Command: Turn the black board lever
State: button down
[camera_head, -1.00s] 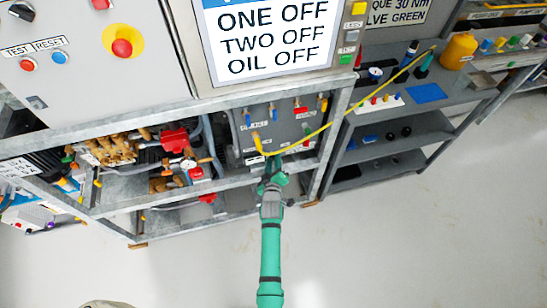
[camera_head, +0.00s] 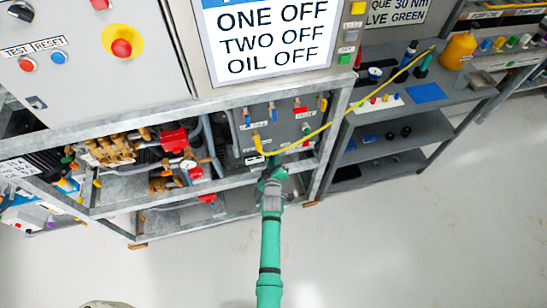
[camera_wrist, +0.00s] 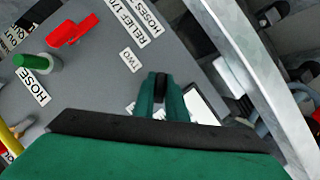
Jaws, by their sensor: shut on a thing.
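The grey board (camera_head: 252,137) stands inside the metal frame and carries several coloured levers. The black lever (camera_wrist: 161,84) shows in the wrist view as a small dark piece between the green fingers of my gripper (camera_wrist: 161,98). My gripper is shut on it, and the fingers hide most of the lever. In the head view my gripper (camera_head: 274,174) is at the lower part of the board, and the lever itself is hidden there.
In the wrist view, a red lever (camera_wrist: 73,30) and a green knob (camera_wrist: 40,63) sit left of my gripper. A metal frame post (camera_wrist: 247,70) stands close at right. A yellow hose (camera_head: 330,122) runs from the board to the right-hand shelves (camera_head: 420,128).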

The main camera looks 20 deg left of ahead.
jog(key=shift+m, duration=0.4)
jog(key=shift+d+m+g+y, duration=0.1)
jog(key=shift+m+g+y, duration=0.55)
jog(key=shift+m, duration=0.55)
jog(key=shift+m+g+y, duration=0.75)
jog(key=shift+m+y, duration=0.1)
jog(key=shift+m, duration=0.65)
jog(key=c, duration=1.8)
grip_release()
jog(key=shift+s+a, duration=0.15)
jog(key=shift+a, duration=0.1)
jog(key=shift+f, duration=0.1)
